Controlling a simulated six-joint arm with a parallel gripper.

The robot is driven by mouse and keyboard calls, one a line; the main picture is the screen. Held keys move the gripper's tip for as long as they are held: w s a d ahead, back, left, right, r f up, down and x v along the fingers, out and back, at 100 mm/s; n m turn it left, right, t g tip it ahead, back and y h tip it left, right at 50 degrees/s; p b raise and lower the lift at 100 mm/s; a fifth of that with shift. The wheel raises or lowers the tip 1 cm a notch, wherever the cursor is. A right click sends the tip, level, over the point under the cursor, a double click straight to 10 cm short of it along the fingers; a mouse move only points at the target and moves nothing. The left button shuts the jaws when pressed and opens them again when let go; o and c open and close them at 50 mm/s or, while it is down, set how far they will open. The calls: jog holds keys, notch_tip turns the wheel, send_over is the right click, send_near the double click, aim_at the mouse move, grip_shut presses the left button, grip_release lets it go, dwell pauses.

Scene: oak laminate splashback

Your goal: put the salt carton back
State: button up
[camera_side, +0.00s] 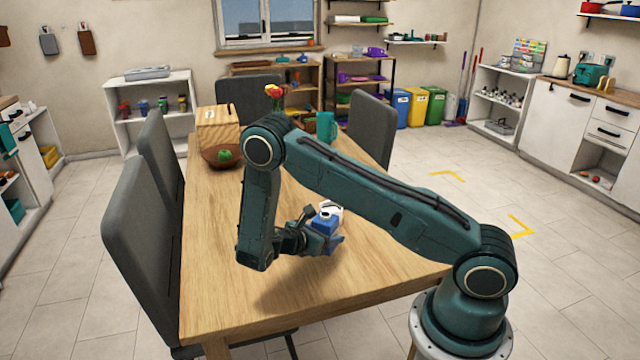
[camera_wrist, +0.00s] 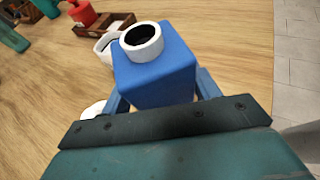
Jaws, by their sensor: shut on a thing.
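The salt carton (camera_wrist: 155,75) is a blue box with a round white spout collar around a dark opening on top. My gripper (camera_wrist: 162,92) is shut on it, with one blue finger on each side. In the side view, the carton (camera_side: 324,224) is in my gripper (camera_side: 326,236) over the near right part of the wooden table. It looks roughly upright, a little tilted. Its underside is hidden, so I cannot tell whether it touches the table.
A brown wooden tray (camera_wrist: 108,25), a red item (camera_wrist: 82,13) and a white container (camera_wrist: 106,46) lie beyond the carton. On the table's far end stand a wooden box (camera_side: 219,130), a brown bowl (camera_side: 212,160) and a teal jug (camera_side: 327,127). Grey chairs line the left side.

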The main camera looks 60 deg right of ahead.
jog(key=shift+f, duration=1.7)
jog(key=c, duration=0.4)
jog(key=shift+o, duration=0.2)
jog(key=shift+f, duration=0.1)
jog(key=o, duration=1.6)
jog(key=v, duration=1.2)
